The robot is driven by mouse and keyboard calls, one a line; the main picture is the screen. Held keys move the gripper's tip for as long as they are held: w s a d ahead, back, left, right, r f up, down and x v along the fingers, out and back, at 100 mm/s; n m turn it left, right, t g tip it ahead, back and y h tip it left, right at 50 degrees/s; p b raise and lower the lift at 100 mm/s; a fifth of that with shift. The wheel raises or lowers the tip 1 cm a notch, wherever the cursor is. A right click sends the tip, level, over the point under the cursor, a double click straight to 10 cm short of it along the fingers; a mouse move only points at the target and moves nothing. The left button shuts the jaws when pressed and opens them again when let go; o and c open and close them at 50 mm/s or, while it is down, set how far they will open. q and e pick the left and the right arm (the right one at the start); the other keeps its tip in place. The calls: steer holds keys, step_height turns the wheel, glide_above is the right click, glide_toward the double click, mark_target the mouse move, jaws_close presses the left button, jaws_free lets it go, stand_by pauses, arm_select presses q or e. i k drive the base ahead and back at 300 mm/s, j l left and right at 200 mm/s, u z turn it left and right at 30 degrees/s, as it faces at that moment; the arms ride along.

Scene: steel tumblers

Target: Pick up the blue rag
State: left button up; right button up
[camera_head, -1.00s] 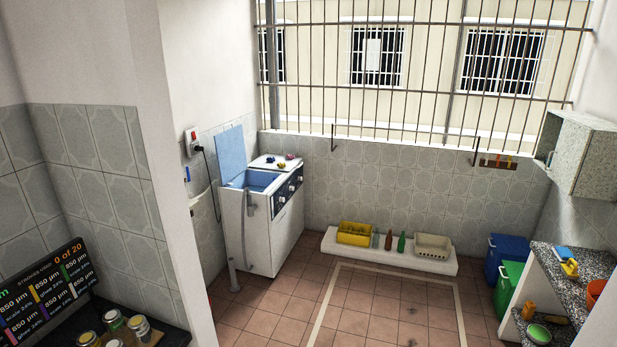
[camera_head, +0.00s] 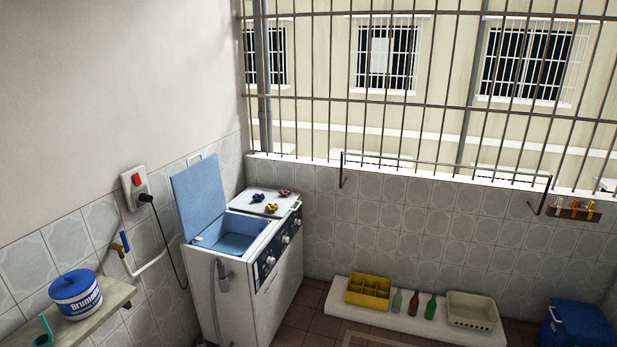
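A small dark-blue crumpled bundle (camera_head: 258,197) lies on the white top of the washing machine (camera_head: 285,208), towards its back left. It looks like the blue rag, but it is too small to be sure. A yellow bundle (camera_head: 271,208) and a red bundle (camera_head: 285,192) lie close beside it on the same top. The machine's blue lid (camera_head: 200,198) stands open over the blue tub on the left. Neither of my grippers shows in the view.
A stone shelf (camera_head: 115,297) at the lower left holds a blue tub (camera_head: 76,295). A hose and cable hang beside the machine. A low white ledge (camera_head: 405,325) bears a yellow crate (camera_head: 368,291), bottles and a beige basket (camera_head: 472,310). A blue bin (camera_head: 580,328) stands at right.

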mark_target(257, 198)
steer(key=i+u, duration=0.15)
steer(key=i, duration=0.4)
steer(key=i+l+u, duration=0.15)
steer(key=i, duration=0.35)
steer(key=i+l+u, duration=0.15)
steer(key=i, duration=0.4)
